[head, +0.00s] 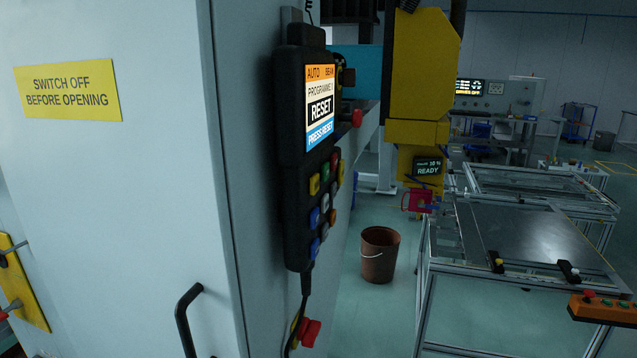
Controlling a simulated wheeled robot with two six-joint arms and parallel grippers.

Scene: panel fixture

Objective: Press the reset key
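A black control pendant (290,190) hangs on the side of a pale cabinet, seen at a steep angle. Its lit screen (320,108) reads AUTO, PROGRAMME, RESET and PRESS RESET. Below the screen is a keypad with several coloured keys, among them yellow (314,184), green (325,172), red (334,160) and blue (314,217) ones. The lettering on the keys is too small to read, so I cannot tell which is the reset key. Neither of my grippers shows in the head view.
The pale cabinet (120,200) fills the left, with a yellow SWITCH OFF BEFORE OPENING sign (68,90) and a black handle (186,318). A cable hangs below the pendant near a red knob (310,332). A brown bucket (378,262) and a metal-framed table (530,235) stand to the right.

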